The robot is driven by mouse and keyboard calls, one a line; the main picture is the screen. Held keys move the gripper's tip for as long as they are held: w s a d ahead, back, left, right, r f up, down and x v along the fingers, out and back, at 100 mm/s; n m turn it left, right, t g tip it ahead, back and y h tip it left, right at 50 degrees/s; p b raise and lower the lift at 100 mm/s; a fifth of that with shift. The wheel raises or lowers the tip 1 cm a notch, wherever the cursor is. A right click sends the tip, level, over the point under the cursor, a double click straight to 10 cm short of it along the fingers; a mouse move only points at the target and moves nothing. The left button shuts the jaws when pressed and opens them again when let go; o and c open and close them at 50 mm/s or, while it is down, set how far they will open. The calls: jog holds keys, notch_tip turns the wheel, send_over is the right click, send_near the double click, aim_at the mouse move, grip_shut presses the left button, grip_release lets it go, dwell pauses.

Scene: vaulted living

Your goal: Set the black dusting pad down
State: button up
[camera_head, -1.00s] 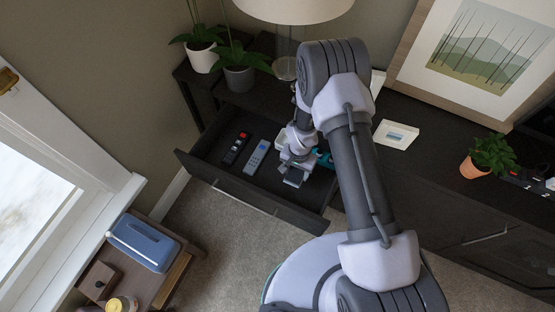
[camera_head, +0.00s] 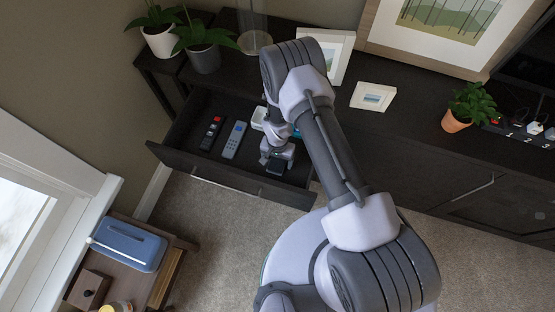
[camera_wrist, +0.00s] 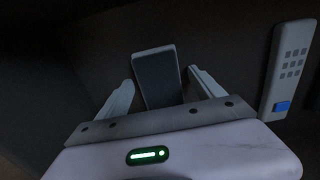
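The black dusting pad (camera_wrist: 158,78) is a dark flat block with a paler rim. In the wrist view it lies between the two fingers of my gripper (camera_wrist: 161,78), which stand apart with a narrow gap on each side of it. In the head view my gripper (camera_head: 277,157) is low inside the open drawer (camera_head: 235,178), and the pad (camera_head: 276,166) shows as a dark patch at its lower end. My gripper and wrist hide part of the pad and the drawer floor around it.
A black remote (camera_head: 211,133) and a grey-blue remote (camera_head: 235,139) lie in the drawer left of my gripper; the latter also shows in the wrist view (camera_wrist: 290,65). Teal (camera_head: 297,132) and white (camera_head: 258,117) items sit behind my wrist. Small frames and plants stand on the cabinet.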

jog(key=shift+r, duration=0.1)
notch_tip(320, 180, up, 12)
jog(key=p, duration=0.5)
notch_tip(320, 180, up, 14)
jog(key=t, duration=0.1)
send_over(277, 161)
jog(key=w+d, duration=0.1)
jog(key=w, duration=0.3)
jog(key=s+d+r+t+y, duration=0.1)
jog(key=d+r, duration=0.1)
jog(key=r, duration=0.7)
jog(key=s+d+r+t, duration=0.1)
jog(key=d+r, duration=0.1)
jog(key=r, duration=0.6)
jog(key=s+d+r+t+y, duration=0.1)
jog(key=s+d+r+t, duration=0.1)
jog(key=s+r, duration=1.5)
jog(key=shift+s+d+r+t, duration=0.15)
jog(key=shift+s+d+t, duration=0.25)
jog(key=shift+s+d, duration=0.6)
jog(key=shift+s+a, duration=0.1)
jog(key=shift+a, duration=0.05)
